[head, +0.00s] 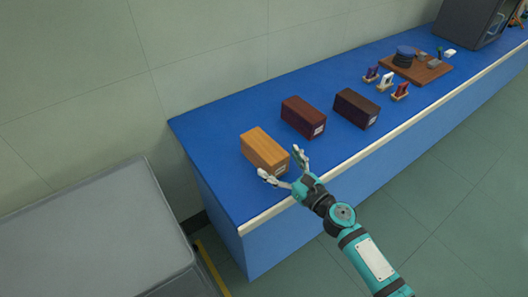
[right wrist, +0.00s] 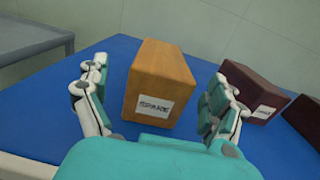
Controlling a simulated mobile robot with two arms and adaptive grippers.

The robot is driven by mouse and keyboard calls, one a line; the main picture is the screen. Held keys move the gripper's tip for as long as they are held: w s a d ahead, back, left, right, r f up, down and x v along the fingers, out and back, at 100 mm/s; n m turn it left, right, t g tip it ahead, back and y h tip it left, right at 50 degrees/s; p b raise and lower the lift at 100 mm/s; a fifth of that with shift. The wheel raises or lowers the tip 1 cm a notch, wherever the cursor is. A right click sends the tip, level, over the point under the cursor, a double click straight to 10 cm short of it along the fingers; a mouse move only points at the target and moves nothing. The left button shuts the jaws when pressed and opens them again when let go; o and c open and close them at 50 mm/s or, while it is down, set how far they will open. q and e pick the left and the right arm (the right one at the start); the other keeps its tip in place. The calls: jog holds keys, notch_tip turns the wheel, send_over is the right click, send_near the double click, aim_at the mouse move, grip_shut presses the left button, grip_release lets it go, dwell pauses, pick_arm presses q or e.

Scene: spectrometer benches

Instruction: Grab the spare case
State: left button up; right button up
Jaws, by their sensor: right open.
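The spare case is a light orange-brown wooden box (head: 264,150) near the left end of the blue bench. In the right wrist view the same case (right wrist: 160,80) shows a white label reading "SPARE" on its near face. My right gripper (head: 282,167) is open at the near end of the case. In the right wrist view its two fingers (right wrist: 158,108) stand apart, one on each side of the case, and no grip on it shows. My left gripper is not in view.
Two dark red-brown boxes (head: 302,117) (head: 356,108) stand to the right on the blue bench (head: 215,140). Farther right are small stands with coloured pieces (head: 385,80) and a wooden board (head: 432,72). A grey cart (head: 90,225) stands at left.

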aim_at(271, 151)
jog(key=x, duration=0.4)
jog(key=shift+w+a, duration=0.15)
jog(key=shift+w, duration=0.25)
jog(key=shift+r, duration=0.1)
jog(key=c, duration=1.4)
